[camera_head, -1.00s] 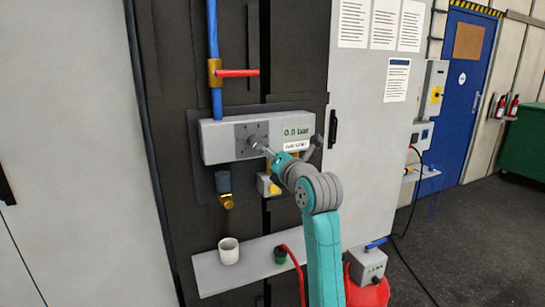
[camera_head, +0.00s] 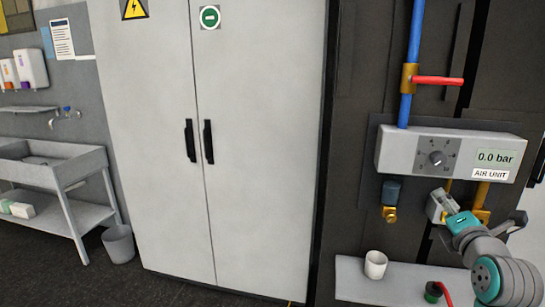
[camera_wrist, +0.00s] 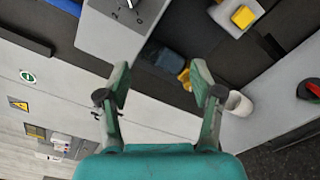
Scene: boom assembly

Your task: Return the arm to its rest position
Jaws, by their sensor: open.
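My gripper (camera_wrist: 161,74) is open, with its two fingers apart and nothing between them in the wrist view. In the head view my arm stands at the lower right, and its teal wrist part (camera_head: 463,222) is below the air unit (camera_head: 400,150). The fingers are not clear there. The unit's dial (camera_head: 437,158) is clear of my gripper. Its display (camera_head: 496,157) reads 0.0 bar.
A small grey box with yellow (camera_wrist: 242,16) is close by. A red-handled valve (camera_head: 437,80) sits above the unit. A tall cabinet (camera_head: 255,140) stands left.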

